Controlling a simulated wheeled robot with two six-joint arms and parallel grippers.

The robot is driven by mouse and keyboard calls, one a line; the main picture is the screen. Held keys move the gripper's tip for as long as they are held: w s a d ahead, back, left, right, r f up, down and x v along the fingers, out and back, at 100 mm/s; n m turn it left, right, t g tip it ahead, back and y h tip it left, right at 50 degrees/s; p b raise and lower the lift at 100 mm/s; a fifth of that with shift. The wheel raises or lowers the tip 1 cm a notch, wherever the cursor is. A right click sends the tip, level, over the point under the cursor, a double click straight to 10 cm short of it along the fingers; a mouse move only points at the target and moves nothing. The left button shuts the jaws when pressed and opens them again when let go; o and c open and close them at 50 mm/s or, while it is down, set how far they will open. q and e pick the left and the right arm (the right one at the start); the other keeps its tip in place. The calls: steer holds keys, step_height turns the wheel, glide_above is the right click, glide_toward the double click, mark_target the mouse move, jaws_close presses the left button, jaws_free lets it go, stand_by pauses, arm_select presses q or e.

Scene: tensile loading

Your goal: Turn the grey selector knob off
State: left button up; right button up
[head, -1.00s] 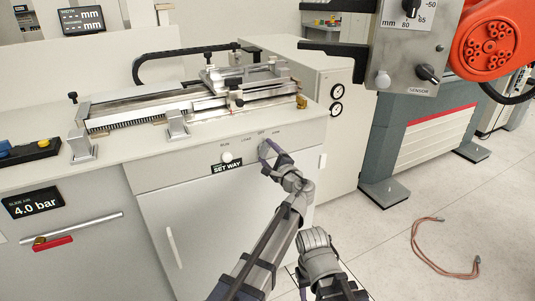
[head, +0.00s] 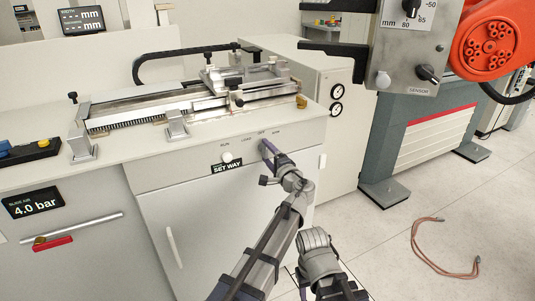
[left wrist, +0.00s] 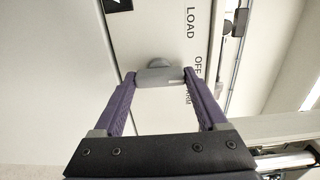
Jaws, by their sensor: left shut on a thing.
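The grey selector knob (left wrist: 158,76) is on the cabinet's upright front panel, beside the printed words LOAD and OFF. Its grip bar lies across the left wrist view, with a rounded part showing behind it. My left gripper (left wrist: 160,74) is shut on the knob, one purple finger at each end of the bar. In the head view my left gripper (head: 267,150) reaches the panel from the front and hides most of the knob. Which label the knob points to cannot be told. My right gripper is not in view.
A white round button (head: 227,158) sits left of the knob, above a SET WAY plate (head: 227,168). A metal slide rig (head: 190,105) stands on the cabinet top. A sensor box (head: 405,55) hangs at the upper right. A cable (head: 440,262) lies on the floor.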

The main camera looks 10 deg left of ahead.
arm_select(q)
steer(key=o, duration=1.3)
steer(key=shift+s, duration=0.15)
